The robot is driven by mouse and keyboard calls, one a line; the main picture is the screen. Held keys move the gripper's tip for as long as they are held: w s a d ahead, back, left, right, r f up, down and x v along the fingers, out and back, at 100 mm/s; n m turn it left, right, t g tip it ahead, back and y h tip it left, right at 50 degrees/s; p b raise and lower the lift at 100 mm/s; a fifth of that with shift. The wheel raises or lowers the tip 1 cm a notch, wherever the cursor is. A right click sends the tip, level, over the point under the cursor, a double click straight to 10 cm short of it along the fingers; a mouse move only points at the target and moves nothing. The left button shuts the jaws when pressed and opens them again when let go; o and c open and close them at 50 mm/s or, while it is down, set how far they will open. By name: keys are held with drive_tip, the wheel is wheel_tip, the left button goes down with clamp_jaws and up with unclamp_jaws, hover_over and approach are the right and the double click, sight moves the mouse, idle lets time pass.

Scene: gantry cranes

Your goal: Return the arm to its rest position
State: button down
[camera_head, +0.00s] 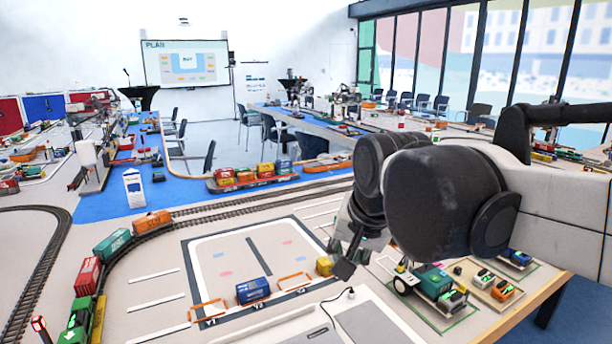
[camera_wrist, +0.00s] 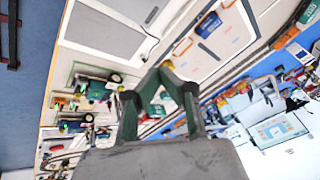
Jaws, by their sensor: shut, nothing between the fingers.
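My gripper (camera_head: 344,262) hangs from my arm at the centre right of the head view, above the table near the marked yard. Its fingers are together with nothing between them. In the wrist view my gripper (camera_wrist: 160,78) shows its two dark green fingers meeting at the tips, over the table. A blue container (camera_head: 253,290) stands in an orange frame at the front of the marked yard. A yellow block (camera_head: 325,266) sits beside the gripper, at the yard's right corner. My arm covers part of the table's right side.
A curved track carries a train with a green locomotive (camera_head: 78,322). Toy trucks (camera_head: 435,285) stand on the right near the wooden table edge (camera_head: 530,310). A grey panel (camera_head: 365,325) and a cable lie in front. A loaded container platform (camera_head: 250,180) stands behind the tracks.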

drive_tip(key=s+d+f+n+t+h, duration=0.1)
drive_tip(key=s+d+f+n, duration=0.2)
drive_tip(key=s+d+f, duration=0.6)
drive_tip(key=s+d, duration=0.3)
drive_tip(key=d, duration=0.1)
drive_tip(key=shift+s+f+t+h, duration=0.2)
drive_tip(key=shift+f+t+h, duration=0.1)
drive_tip(key=shift+f+t, duration=0.1)
drive_tip(key=c, duration=2.4)
unclamp_jaws()
drive_tip(key=shift+c, duration=0.2)
